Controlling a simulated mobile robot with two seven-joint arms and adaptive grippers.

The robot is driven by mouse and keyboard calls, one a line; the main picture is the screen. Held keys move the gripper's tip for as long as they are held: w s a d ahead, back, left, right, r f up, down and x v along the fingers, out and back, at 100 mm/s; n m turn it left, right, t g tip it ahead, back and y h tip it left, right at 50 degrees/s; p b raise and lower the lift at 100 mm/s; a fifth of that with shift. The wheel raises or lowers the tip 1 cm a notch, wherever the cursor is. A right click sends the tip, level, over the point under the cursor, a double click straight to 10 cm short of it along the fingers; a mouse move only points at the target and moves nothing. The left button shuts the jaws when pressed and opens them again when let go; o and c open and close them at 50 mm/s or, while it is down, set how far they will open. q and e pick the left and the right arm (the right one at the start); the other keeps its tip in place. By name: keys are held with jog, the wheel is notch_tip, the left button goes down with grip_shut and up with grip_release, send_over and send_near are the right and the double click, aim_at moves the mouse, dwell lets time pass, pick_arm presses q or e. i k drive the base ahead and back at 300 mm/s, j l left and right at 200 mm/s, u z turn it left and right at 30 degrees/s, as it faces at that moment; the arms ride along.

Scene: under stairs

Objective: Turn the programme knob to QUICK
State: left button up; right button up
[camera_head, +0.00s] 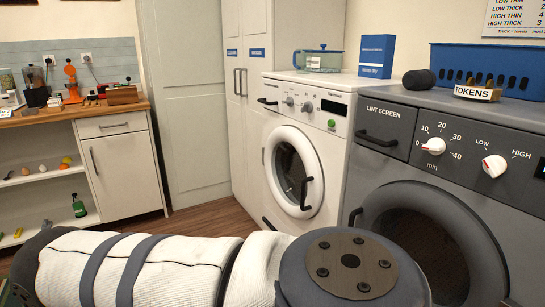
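The white washer (334,177) stands in the middle with its round door closed. Its panel has two small grey knobs, one on the left (289,101) and one on the right (307,106). A dark display (334,107) and a green button (331,123) are also on it. The knob markings are too small to read, so I cannot tell which is the programme knob or where it points. No QUICK label is legible. My arm in a white sleeve crosses the bottom foreground, ending at a dark round joint. Neither gripper shows.
A grey dryer (462,184) with a minutes knob (433,146) and a LOW/HIGH knob (494,166) stands at right. A blue basket (490,66) and TOKENS box (477,92) sit on top. A glass container (318,60) and blue box (376,56) stand on the washer.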

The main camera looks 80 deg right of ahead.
aim_at(290, 100)
jog(key=z, duration=3.05)
